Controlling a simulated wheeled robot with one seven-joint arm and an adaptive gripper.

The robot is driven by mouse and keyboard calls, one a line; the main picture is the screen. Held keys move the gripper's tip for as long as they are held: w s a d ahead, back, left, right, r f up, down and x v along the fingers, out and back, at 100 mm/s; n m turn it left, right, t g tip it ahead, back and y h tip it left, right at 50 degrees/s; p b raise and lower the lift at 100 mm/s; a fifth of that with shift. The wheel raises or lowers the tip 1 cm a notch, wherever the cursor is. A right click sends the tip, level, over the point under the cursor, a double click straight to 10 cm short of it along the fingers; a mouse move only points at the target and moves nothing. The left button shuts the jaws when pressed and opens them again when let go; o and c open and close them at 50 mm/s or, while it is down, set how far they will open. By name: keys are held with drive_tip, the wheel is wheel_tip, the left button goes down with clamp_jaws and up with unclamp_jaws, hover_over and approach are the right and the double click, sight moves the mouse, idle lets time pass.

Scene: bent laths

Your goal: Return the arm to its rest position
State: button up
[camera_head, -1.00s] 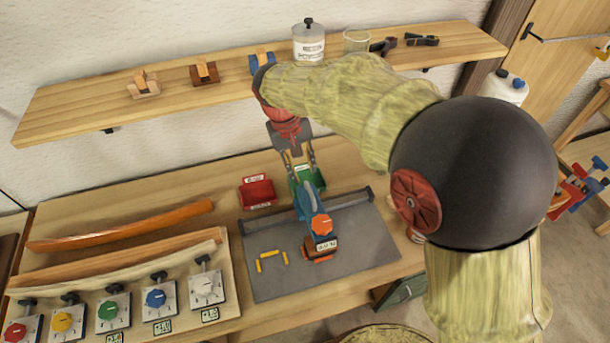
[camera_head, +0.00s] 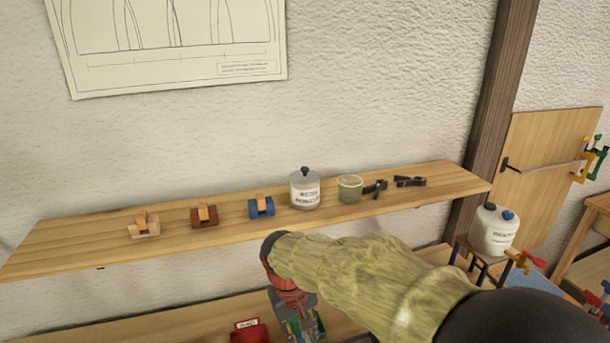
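My arm (camera_head: 370,275), pale yellow-green with dark joints, reaches in from the lower right. It ends at a red wrist part and my grey gripper (camera_head: 303,328) at the bottom edge. The gripper points down over the bench, in front of the shelf. Its fingertips are cut off or unclear, so I cannot tell whether it is open or shut. Something green shows right beside it, mostly hidden.
A red box (camera_head: 250,331) sits on the bench (camera_head: 180,322). A white jug (camera_head: 493,231) stands right.

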drive_tip(key=s+d+r+m+t+b, duration=0.2)
drive_tip(key=s+d+b, duration=0.2)
drive_tip(key=s+d, duration=0.5)
drive_tip(key=s+d+r+m+t+y+b, duration=0.1)
drive_tip(key=s+d+r+m+t+b, duration=0.1)
drive_tip(key=s+d, duration=0.7)
drive_tip(key=d+t+b, duration=0.1)
drive_tip(key=d+b, duration=0.1)
drive_tip(key=shift+s+m+y+b, duration=0.3)
drive_tip(key=shift+m, duration=0.1)
idle(1.1)
